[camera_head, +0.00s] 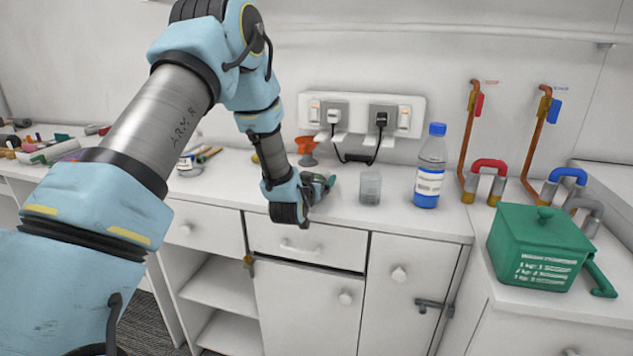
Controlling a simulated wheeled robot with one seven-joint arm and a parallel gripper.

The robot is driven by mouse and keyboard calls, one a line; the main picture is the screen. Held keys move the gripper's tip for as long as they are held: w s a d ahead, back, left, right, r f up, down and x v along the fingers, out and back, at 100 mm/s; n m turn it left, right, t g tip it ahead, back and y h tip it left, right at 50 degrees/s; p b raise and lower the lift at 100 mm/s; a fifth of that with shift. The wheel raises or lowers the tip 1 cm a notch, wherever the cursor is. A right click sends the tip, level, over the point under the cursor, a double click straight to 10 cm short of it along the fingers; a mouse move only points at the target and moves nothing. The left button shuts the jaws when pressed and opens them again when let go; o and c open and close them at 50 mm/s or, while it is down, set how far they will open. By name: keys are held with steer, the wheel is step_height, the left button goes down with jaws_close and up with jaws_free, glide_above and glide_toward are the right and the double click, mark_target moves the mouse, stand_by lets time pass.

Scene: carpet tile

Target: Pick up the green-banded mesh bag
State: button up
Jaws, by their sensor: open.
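My arm reaches from the left over the white counter, and my gripper (314,195) is low near the counter's front edge, just above the drawer. Its fingers are small and partly hidden by my wrist; the jaws are open. A small dark green and greyish thing (327,184) shows at the gripper's far right side. It may be the green-banded mesh bag, but mesh and band are too small to make out. I cannot tell whether the gripper touches it.
A clear cup (370,188) and a blue-capped bottle (430,168) stand right of my gripper. An orange funnel-like thing (307,150) is behind it. A green lidded box (540,245) is at right. Clutter (50,145) lies far left. Wall sockets (360,117) are behind.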

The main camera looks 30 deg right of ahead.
steer(key=c, duration=1.4)
steer(key=shift+c, duration=0.2)
